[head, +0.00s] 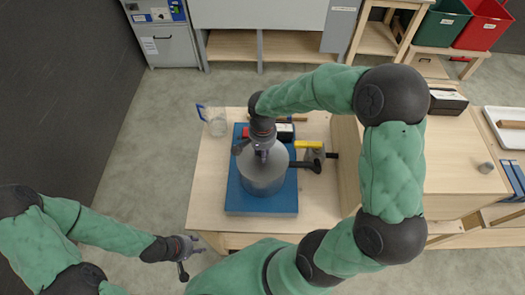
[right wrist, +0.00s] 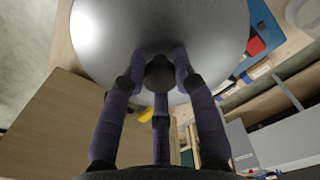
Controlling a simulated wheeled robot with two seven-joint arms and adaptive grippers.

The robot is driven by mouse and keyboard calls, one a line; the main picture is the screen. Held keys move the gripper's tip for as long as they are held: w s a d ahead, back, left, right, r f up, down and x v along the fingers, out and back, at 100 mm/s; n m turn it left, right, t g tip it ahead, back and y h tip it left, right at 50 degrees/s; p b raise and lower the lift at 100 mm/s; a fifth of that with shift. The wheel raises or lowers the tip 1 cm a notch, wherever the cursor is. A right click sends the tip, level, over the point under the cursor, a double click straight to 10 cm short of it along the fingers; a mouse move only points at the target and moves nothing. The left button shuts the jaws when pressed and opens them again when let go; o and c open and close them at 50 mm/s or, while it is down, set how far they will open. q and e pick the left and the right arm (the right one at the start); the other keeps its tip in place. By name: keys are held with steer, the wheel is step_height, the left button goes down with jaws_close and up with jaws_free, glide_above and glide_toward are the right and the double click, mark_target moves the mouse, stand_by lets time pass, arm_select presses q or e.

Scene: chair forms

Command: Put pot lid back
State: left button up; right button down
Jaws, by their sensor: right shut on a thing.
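The grey metal pot (head: 264,189) stands on a blue board (head: 284,205) on the table, with a dark handle pointing right. The round silver lid (right wrist: 110,30) fills the top of the right wrist view, and in the head view it appears over the pot. I cannot tell whether it touches the rim all round. My right gripper (head: 262,152) is above the pot, its fingers closed around the lid's dark knob (right wrist: 160,73). My left gripper (head: 184,256) is empty, with fingers apart, left of the table's front edge.
A glass jug (head: 216,122) with a blue handle stands at the table's back left. A yellow item (head: 308,144) and dark tools lie right of the pot. A wooden unit with a white tray (head: 507,128) is at right. Green (head: 442,22) and red (head: 484,25) bins stand behind.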

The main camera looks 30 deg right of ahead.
steer(key=shift+f, duration=0.25)
steer(key=c, duration=0.9)
jaws_free()
step_height(320, 180, up, 12)
